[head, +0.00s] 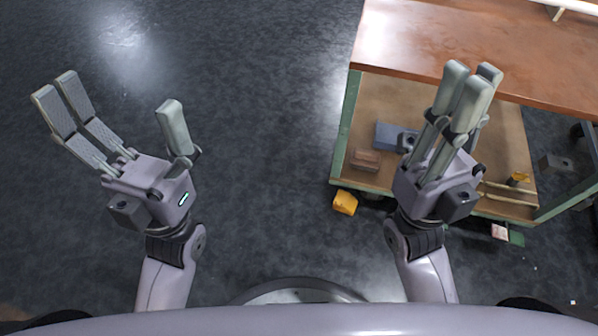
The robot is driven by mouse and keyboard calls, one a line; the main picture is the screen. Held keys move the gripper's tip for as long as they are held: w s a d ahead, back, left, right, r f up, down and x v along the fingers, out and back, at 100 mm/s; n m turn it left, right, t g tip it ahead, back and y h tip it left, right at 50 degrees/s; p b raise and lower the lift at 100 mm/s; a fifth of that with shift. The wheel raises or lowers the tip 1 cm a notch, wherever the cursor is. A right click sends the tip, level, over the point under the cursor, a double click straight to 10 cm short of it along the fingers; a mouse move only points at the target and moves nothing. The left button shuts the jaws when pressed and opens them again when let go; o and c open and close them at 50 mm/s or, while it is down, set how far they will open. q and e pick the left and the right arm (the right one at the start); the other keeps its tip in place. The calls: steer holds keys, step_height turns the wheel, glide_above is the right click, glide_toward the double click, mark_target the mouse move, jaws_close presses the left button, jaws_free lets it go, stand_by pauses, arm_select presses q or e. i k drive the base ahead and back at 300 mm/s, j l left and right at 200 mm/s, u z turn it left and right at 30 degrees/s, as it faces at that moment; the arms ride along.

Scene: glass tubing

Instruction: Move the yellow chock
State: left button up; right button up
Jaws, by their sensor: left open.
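The yellow chock (345,202) appears as a small yellow block on the dark floor, at the near left corner of the workbench. My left gripper (113,100) is open and empty above the floor, well to the left of the chock. My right gripper (470,85) is in front of the workbench, to the right of the chock. Its fingers overlap in this view, so the gap between them is hidden. I see nothing held in it. Neither gripper touches the chock.
The workbench has a brown top (430,40) and a lower shelf (365,115) in a green frame. On the shelf lie a brown block (366,160) and a blue-grey part (388,136). Another small yellow object (519,178) is at the right. The floor at left is clear.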

mark_target(345, 203)
steer(key=i+j+u, duration=0.3)
steer(key=j, duration=0.3)
steer(key=i+j+u, duration=0.3)
steer(key=i+j, duration=0.15)
steer(key=i+j+z, duration=0.2)
steer(key=i, duration=0.3)
steer(key=i+j+z, duration=0.25)
steer(key=i, duration=0.3)
steer(key=i+z, duration=0.25)
steer(key=z, duration=0.25)
steer(key=i+z, duration=0.25)
steer(key=z, duration=0.2)
steer(key=i+j+z, duration=0.15)
steer(key=z, duration=0.35)
steer(key=i+j+z, duration=0.25)
steer(key=z, duration=0.2)
steer(key=i+j+z, duration=0.2)
steer(key=z, duration=0.3)
steer(key=i+j+z, duration=0.2)
steer(key=z, duration=0.25)
steer(key=i+j+z, duration=0.15)
steer(key=j+z, duration=0.7)
steer(key=z, duration=0.15)
